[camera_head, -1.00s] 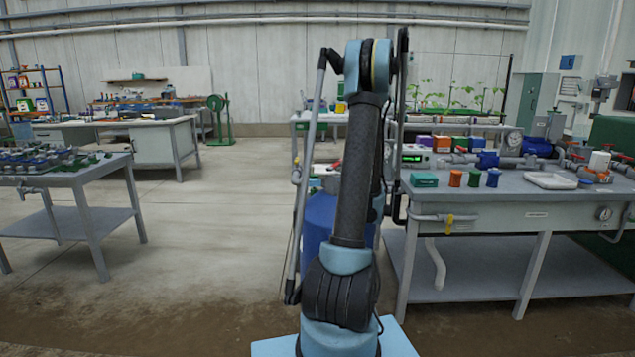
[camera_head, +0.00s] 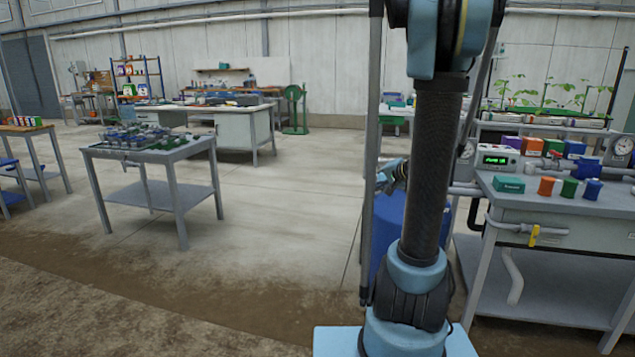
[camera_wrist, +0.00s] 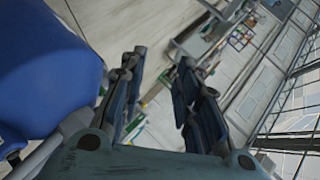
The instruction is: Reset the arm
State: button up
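My arm (camera_head: 436,150) stands upright at right of centre in the head view, and its elbow is cut off by the top edge. My gripper (camera_head: 391,176) shows small beside the arm, partly hidden behind its links. In the wrist view, the two dark blue fingers of my gripper (camera_wrist: 158,82) are apart with nothing between them. The floor and some furniture show beyond them.
A blue drum (camera_head: 392,226) stands close behind my arm; a large blue shape (camera_wrist: 48,70) fills the wrist view's left side. The skid bench (camera_head: 560,212) is close on the right. A grey parts table (camera_head: 180,152) stands left, with open floor (camera_head: 290,215) between.

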jog(key=s+a+f+n+g+h, duration=0.1)
jog(key=s+a+f+n+g, duration=0.15)
jog(key=s, duration=0.65)
jog(key=s+a+f+n+g+h, duration=0.1)
jog(key=s+a+f+n+g, duration=0.2)
jog(key=s, duration=0.6)
jog(key=s+d+f+n+g+h, duration=0.1)
jog(key=s+d+f+h, duration=0.1)
jog(key=s, duration=0.6)
jog(key=s+d+f+n+g+h, duration=0.1)
jog(key=s+f+g+h, duration=0.1)
jog(key=s, duration=0.5)
jog(key=shift+s+d+f, duration=0.25)
jog(key=shift+s+d, duration=0.1)
jog(key=shift+d, duration=0.05)
